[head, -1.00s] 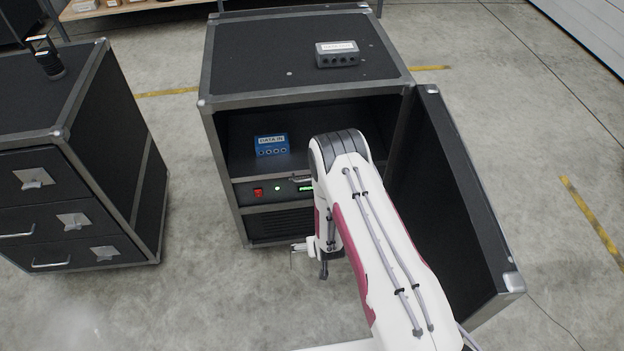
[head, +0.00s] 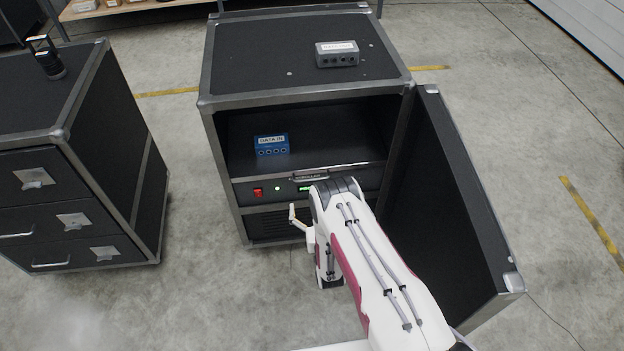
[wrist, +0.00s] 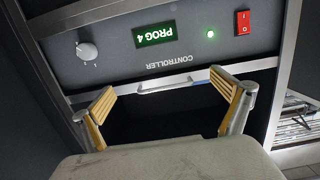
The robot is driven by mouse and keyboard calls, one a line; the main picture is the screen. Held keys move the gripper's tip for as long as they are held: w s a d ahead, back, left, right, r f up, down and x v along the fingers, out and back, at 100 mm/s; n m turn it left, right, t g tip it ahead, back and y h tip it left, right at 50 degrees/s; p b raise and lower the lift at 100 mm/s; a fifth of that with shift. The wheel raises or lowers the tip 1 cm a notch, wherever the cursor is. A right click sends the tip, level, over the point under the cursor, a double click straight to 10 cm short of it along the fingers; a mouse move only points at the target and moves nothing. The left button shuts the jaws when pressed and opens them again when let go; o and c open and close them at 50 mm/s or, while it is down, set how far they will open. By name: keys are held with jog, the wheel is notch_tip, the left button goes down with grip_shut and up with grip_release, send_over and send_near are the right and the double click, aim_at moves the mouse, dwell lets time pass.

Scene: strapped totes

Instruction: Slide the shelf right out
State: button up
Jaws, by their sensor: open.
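The shelf (head: 240,165) is a dark flat board inside the black cabinet, above the controller panel. Its grey handle (head: 310,176) shows at the front edge, just beyond my arm. In the wrist view the picture is upside down, and the handle (wrist: 165,86) is a pale bar below the panel's lettering. My gripper (wrist: 163,81) is open, with one yellow-padded finger on each side of the handle in the picture. Its fingers look apart from the handle; the exact distance is unclear. In the head view my arm mostly hides the gripper.
A blue DATA IN box (head: 271,145) stands on the shelf. The controller panel (wrist: 190,45) has a red switch, green light and knob. The cabinet door (head: 445,200) stands open at right. A grey box (head: 337,54) sits on top. A drawer unit (head: 75,180) stands left.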

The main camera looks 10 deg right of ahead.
aim_at(312, 179)
jog(key=shift+w+r+t, duration=0.15)
jog(key=shift+r+t, duration=0.65)
jog(key=shift+r, duration=1.05)
jog(key=shift+w, duration=0.2)
jog(key=shift+w, duration=3.7)
jog(key=shift+c, duration=0.4)
jog(key=c, duration=1.3)
